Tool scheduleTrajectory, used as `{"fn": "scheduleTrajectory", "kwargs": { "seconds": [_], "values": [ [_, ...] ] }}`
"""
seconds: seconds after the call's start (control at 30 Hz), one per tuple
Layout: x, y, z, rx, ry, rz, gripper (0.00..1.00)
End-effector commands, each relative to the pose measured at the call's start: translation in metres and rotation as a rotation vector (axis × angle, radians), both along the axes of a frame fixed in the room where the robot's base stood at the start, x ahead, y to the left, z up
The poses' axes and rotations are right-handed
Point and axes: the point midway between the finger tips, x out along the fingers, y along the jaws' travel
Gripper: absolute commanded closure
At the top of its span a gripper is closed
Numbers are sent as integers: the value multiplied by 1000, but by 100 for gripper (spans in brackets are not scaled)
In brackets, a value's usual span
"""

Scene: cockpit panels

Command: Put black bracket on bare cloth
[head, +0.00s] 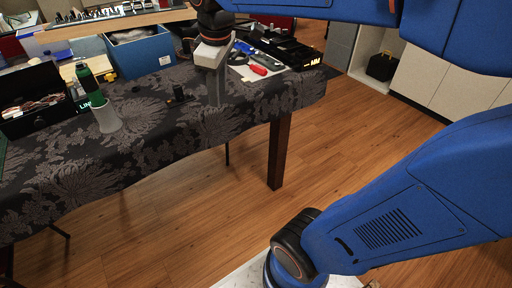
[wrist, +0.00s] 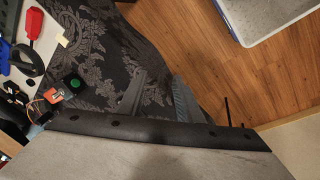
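A small dark piece that looks like the black bracket (head: 179,96) stands on the patterned dark cloth (head: 150,145), left of my gripper in the head view. I cannot make out its shape well. My gripper (head: 216,103) points down above the cloth near the table's front edge. In the wrist view its two grey fingers (wrist: 158,100) are apart, with only cloth showing between them. The bracket cannot be made out in the wrist view, where the gripper body covers the lower part.
A green bottle (head: 90,86), a translucent cup (head: 106,117) and a black box (head: 32,100) stand left. A blue bin (head: 140,54) is behind. A red-handled tool (head: 259,70) lies right. A black piece with a green disc (wrist: 75,84) is near the fingers. Front cloth is bare.

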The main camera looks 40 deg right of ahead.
Motion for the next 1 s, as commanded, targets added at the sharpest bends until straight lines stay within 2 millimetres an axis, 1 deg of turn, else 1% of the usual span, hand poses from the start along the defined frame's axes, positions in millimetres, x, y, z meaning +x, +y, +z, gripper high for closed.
{"fn": "scheduleTrajectory", "kwargs": {
  "seconds": [0.03, 0.17, 0.3, 0.4, 0.5, 0.6, 0.7, 1.0],
  "values": [
    [-18, -4, -7, 19, -21, -61, 68],
    [-54, -11, -31, 74, -71, -226, 68],
    [-91, -16, -59, 138, -122, -401, 68],
    [-112, -19, -78, 182, -154, -511, 68],
    [-128, -20, -94, 217, -176, -595, 68],
    [-137, -21, -104, 239, -190, -648, 68],
    [-141, -21, -109, 251, -196, -673, 68],
    [-141, -21, -110, 253, -197, -679, 68]
  ]
}}
